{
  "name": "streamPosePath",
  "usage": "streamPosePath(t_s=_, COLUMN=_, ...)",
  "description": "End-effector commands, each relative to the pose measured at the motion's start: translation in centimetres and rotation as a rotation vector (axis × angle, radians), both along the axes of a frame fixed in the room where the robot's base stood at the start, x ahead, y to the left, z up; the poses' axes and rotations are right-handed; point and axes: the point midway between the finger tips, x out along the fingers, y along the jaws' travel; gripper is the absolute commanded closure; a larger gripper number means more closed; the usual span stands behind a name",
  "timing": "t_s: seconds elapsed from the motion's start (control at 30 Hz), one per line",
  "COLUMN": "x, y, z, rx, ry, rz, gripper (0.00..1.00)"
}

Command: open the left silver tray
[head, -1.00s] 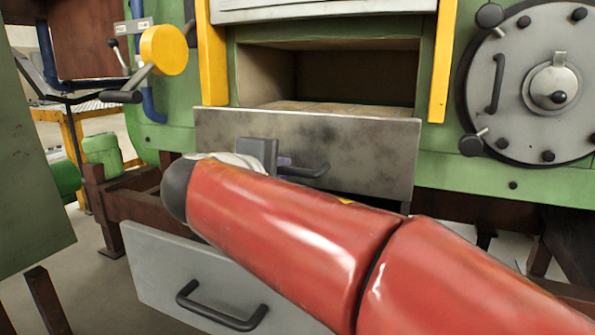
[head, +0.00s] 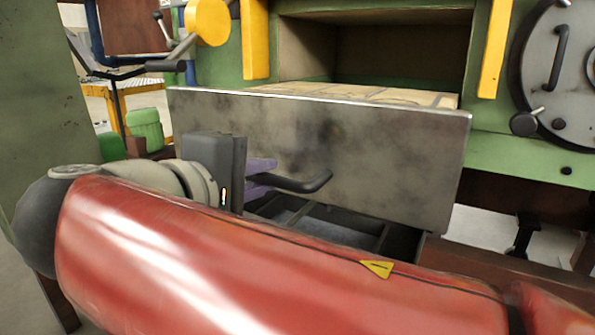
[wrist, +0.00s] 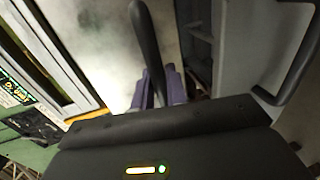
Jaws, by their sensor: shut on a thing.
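A silver tray with a smudged metal front (head: 390,150) stands pulled out below the furnace opening, with pale bricks or slabs on top behind the front. Its dark bar handle (head: 312,184) is on the front, and also shows in the wrist view (wrist: 146,40). My gripper (head: 264,180) is shut on this handle at its left part. Its purple fingers (wrist: 162,90) are on both sides of the bar in the wrist view. The far part of the grip is hidden by my gripper body.
A second grey front with a dark handle (wrist: 292,60) is at the right in the wrist view; my red arm hides that area in the head view. A round hatch (head: 570,80) is at the right. A green panel (head: 45,120) stands close at the left.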

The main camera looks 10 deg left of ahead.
Motion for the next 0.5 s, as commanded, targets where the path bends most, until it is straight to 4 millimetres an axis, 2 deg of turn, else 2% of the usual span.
streamPosePath(t_s=0.17, x=0.01, y=0.04, z=-0.16, rx=-0.001, ry=0.004, rz=-0.001, gripper=1.00)
streamPosePath(t_s=0.2, x=0.02, y=0.04, z=-0.16, rx=-0.001, ry=0.004, rz=-0.001, gripper=0.82)
streamPosePath(t_s=0.3, x=0.03, y=0.03, z=-0.14, rx=-0.001, ry=0.003, rz=0.000, gripper=0.69)
streamPosePath(t_s=0.5, x=0.04, y=0.01, z=-0.06, rx=-0.001, ry=0.001, rz=0.000, gripper=0.68)
